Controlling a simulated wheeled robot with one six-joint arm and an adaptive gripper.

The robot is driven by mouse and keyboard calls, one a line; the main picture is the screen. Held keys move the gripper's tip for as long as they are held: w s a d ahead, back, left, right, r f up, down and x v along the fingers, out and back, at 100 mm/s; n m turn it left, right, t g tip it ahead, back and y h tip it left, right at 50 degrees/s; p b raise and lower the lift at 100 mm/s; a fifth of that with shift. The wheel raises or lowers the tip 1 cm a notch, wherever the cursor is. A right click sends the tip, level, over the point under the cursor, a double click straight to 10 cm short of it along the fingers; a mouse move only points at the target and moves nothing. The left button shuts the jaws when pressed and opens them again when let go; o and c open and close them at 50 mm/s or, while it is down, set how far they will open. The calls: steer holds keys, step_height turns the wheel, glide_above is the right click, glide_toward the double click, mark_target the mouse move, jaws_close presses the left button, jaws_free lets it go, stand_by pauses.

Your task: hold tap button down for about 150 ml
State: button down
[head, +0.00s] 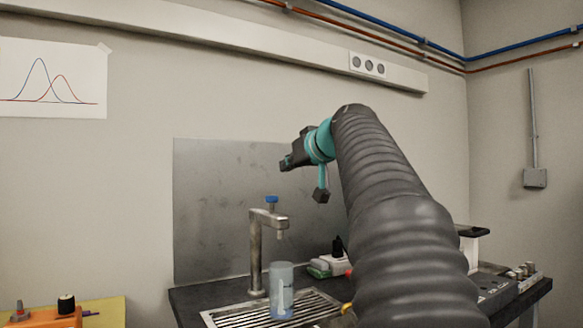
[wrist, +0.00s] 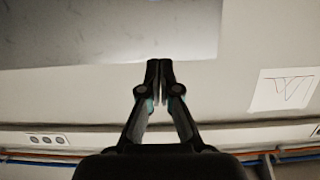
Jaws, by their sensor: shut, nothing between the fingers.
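A translucent bluish container (head: 281,290) stands upright on the drain grate (head: 240,315) beneath the spout. I cannot tell how much liquid is in it. My gripper (head: 286,163) is in the air above the tap, apart from the button. In the wrist view my gripper (wrist: 160,64) has its fingertips together with nothing between them. The tap and container are not in the wrist view.
A metal splash panel (head: 215,190) stands behind the tap. A small white and green item (head: 325,266) and a device (head: 500,290) with several knobs are to the right. An orange item (head: 50,318) is at lower left. The air around the button is clear.

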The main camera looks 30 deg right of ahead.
steer(key=p, duration=0.1)
glide_above(274, 199)
steer(key=f, duration=0.3)
steer(key=f+b, duration=0.1)
steer(key=shift+s, duration=0.25)
steer(key=shift+f, duration=0.85)
steer(key=shift+f+b, duration=1.05)
steer(key=shift+b, duration=0.25)
steer(key=shift+f, duration=0.25)
